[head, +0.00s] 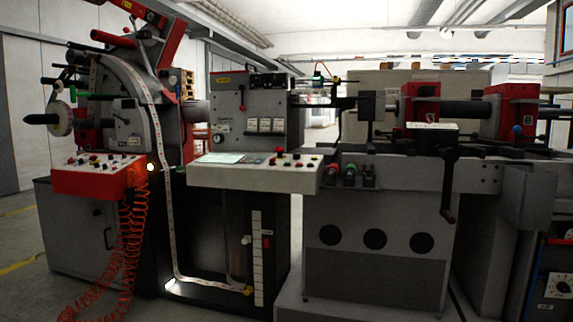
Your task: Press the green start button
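A label rewinding machine fills the head view, and I cannot tell which of its controls is the green start button. A pale console (262,180) in the middle carries several small red, dark and light buttons. A red control box (85,182) at the left carries several more small buttons on its top. Their colours are too small to tell apart surely. Neither of my grippers is in view.
Coiled orange cables (127,250) hang from the red box to the floor. A crank handle (448,195) juts out in front of the right-hand machine bed. A grey cabinet (75,240) stands at the lower left. Open floor (18,265) shows at the far left.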

